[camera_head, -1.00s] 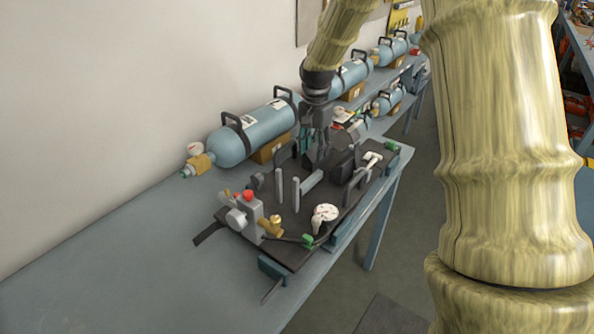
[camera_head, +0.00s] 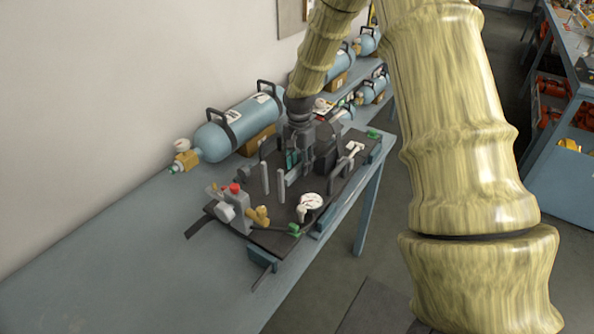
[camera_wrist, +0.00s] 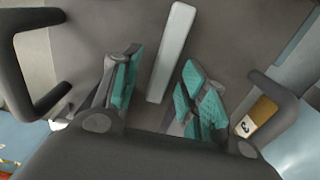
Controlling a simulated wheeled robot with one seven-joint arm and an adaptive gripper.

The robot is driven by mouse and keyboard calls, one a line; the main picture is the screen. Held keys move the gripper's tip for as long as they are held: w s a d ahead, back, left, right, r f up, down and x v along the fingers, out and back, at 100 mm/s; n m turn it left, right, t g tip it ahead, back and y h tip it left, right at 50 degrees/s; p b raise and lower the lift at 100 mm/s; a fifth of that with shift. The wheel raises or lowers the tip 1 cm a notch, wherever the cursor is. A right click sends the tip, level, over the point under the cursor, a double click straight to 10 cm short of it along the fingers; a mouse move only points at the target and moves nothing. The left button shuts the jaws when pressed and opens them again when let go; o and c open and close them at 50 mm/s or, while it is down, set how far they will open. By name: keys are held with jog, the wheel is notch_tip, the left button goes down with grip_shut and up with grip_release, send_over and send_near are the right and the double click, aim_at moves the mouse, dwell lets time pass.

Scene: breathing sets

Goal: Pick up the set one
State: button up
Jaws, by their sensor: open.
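A breathing set (camera_head: 268,240) lies on the blue-grey bench, a dark backplate with a white gauge, a red knob, brass and green fittings and upright grey bars. In the wrist view my gripper (camera_wrist: 160,88) is open, with teal-padded fingers on either side of a light grey bar (camera_wrist: 172,50). No clear contact with the bar shows. My wrist hides part of the set's far half.
A blue cylinder (camera_head: 237,128) with black handles lies behind the set near the wall, with more cylinders (camera_head: 375,87) farther along the bench (camera_head: 110,260). The bench is bare at front left. Blue shelving (camera_head: 562,150) with orange items stands at right, across open floor.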

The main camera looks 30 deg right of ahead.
jog(key=shift+s+f, duration=0.15)
jog(key=shift+f, duration=0.15)
jog(key=shift+w+f, duration=0.5)
jog(key=shift+f, duration=0.2)
jog(key=shift+s+r, duration=0.25)
jog(key=shift+c, duration=1)
jog(key=shift+a, duration=0.1)
grip_shut()
jog(key=shift+w, duration=0.1)
